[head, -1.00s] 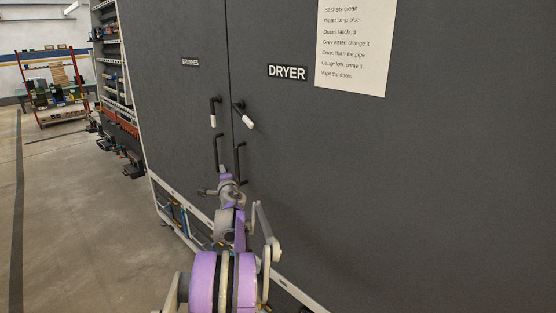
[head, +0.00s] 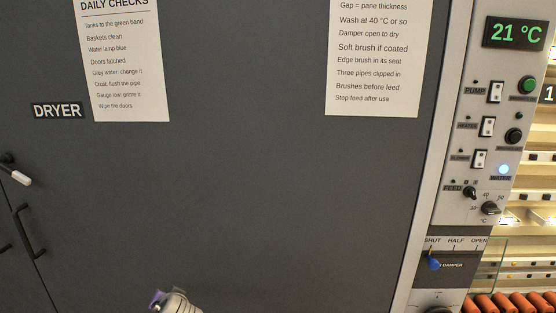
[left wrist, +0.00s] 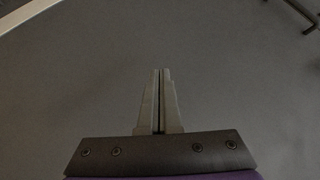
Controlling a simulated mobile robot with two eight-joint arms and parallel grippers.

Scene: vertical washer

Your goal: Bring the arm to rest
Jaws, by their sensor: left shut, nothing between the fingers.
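My left gripper (left wrist: 160,72) shows in the left wrist view with its two fingers together and nothing between them. It points at a plain dark grey surface and appears apart from it. A purple and pale part of my arm (head: 174,301) shows at the bottom edge of the head view, in front of the dark grey dryer doors (head: 240,190). The rest of that arm is out of the head view. My right gripper is in neither view.
A black door handle (head: 28,232) and a white-tipped latch (head: 17,172) are at the left. A control panel (head: 468,215) with switches and a 21 °C display (head: 514,32) stands at the right. Orange rollers (head: 510,302) are at lower right.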

